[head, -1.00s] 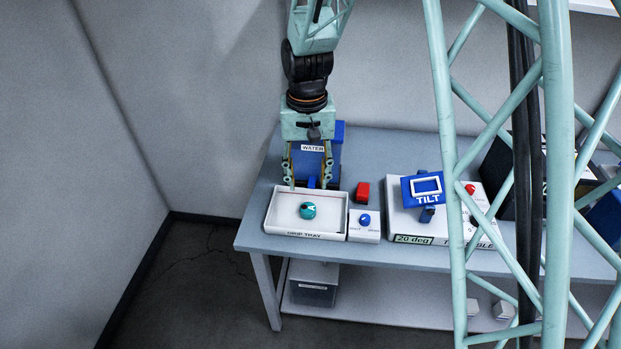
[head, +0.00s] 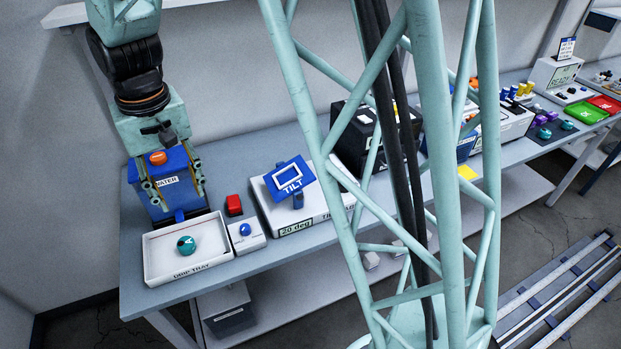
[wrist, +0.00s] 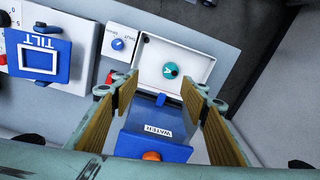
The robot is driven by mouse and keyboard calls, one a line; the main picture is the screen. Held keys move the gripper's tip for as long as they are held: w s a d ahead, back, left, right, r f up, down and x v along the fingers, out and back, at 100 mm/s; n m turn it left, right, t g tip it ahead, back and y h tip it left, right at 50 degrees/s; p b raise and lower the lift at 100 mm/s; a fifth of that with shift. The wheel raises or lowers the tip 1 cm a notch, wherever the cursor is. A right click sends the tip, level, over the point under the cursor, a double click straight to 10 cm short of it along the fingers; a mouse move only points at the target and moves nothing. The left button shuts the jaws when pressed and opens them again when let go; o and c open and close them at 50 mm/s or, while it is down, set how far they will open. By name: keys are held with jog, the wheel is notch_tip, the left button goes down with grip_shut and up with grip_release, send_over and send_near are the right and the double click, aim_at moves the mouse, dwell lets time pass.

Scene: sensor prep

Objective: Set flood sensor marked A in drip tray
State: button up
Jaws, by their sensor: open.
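The teal round flood sensor (head: 186,244) with a letter A on top sits inside the white drip tray (head: 159,278). The wrist view shows the same sensor (wrist: 171,70) in the tray (wrist: 205,48), its A readable. My gripper (head: 178,200) is above the blue water box (head: 168,171), behind the tray. In the wrist view my gripper (wrist: 168,84) has its fingers wide apart with nothing held between them. The sensor is apart from the fingers.
A red block (head: 234,205) and a small white box with a blue knob (head: 246,236) stand right of the tray. The tilt fixture (head: 290,181) is farther right. More teal sensors (head: 545,133) lie on a dark mat at the far right. My lattice column crosses the view.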

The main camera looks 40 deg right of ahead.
jog(key=s+d+r+t, duration=0.1)
jog(key=s+d+r, duration=0.3)
jog(key=s+r, duration=0.35)
jog(key=s+d+r+t, duration=0.1)
jog(key=s+d+r, duration=0.4)
jog(key=s+r, duration=0.25)
jog(key=s+d+r, duration=0.2)
jog(key=s, duration=0.6)
jog(key=s+d+r+t, duration=0.1)
jog(key=s+d+r, duration=0.1)
jog(key=s, duration=0.7)
jog(key=shift+s+d+r, duration=0.25)
jog(key=shift+d+r, duration=0.1)
jog(key=shift+r, duration=0.3)
